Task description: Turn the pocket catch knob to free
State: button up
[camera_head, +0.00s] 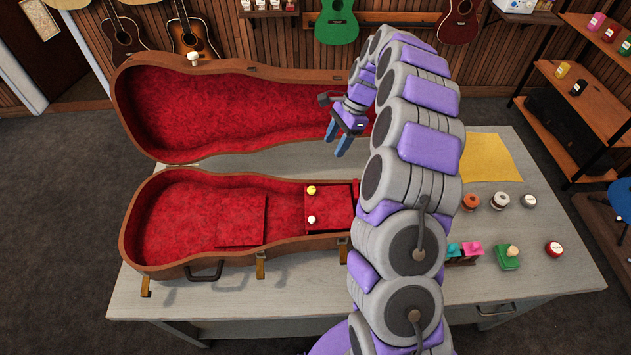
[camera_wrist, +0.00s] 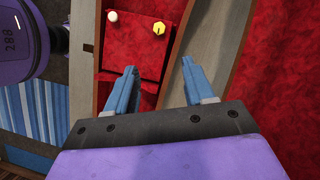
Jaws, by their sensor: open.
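The open ukulele case (camera_head: 155,265) lies on the workbench, lined in red. A red pocket lid (camera_head: 335,207) is at the right part of its lower half; it also shows in the wrist view (camera_wrist: 130,50). A yellow knob (camera_head: 311,190) with a dark mark sits on the lid, likely the catch knob; it also shows in the wrist view (camera_wrist: 159,28). A white round knob (camera_head: 311,219) is beside it. My gripper (camera_head: 338,146) is open and empty, above and behind the pocket. In the wrist view its blue fingers (camera_wrist: 158,67) point toward the lid, apart from both knobs.
The raised case lid (camera_head: 190,158) stands open behind the pocket, close to my gripper. My arm crosses the bench right of the case. Small jars (camera_head: 499,201), a green block (camera_head: 508,257) and a yellow cloth (camera_head: 488,158) lie on the right of the bench.

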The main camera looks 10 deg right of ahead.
aim_at(312, 188)
jog(key=b+x, duration=0.1)
jog(key=x, duration=1.6)
jog(key=shift+b, duration=0.3)
jog(key=shift+c, duration=0.2)
grip_shut()
